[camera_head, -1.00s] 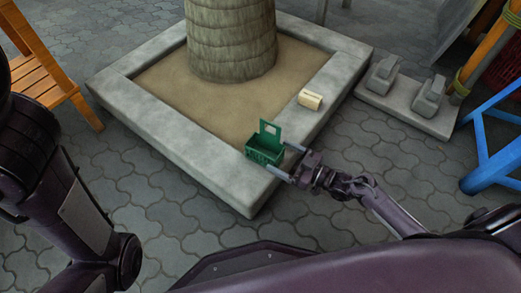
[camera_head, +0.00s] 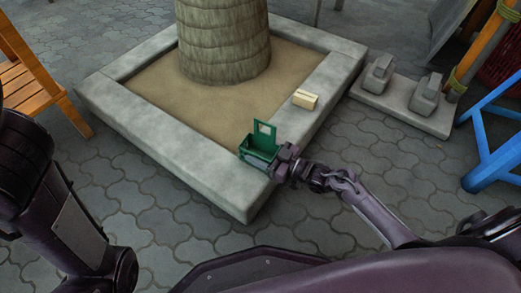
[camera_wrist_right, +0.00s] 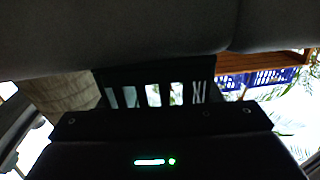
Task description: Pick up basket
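The small green basket (camera_head: 262,143) stands on the front corner of the stone planter border, with a raised panel at its back. My right gripper (camera_head: 268,160) is at the basket from the right. One grey finger lies along the basket's front side; the other finger is hidden, so I cannot tell whether it grips. In the right wrist view the basket (camera_wrist_right: 150,72) shows as a dark slotted wall just beyond the gripper body. My left arm shows at the left of the head view, but its gripper is out of view.
The stone planter border (camera_head: 330,85) surrounds sand and a thick trunk (camera_head: 222,40). A cream block (camera_head: 305,99) lies on the border farther back. An orange wooden stool (camera_head: 30,80) is at left; a grey slab with pedal-like blocks (camera_head: 405,105) and a blue frame (camera_head: 495,150) are at right.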

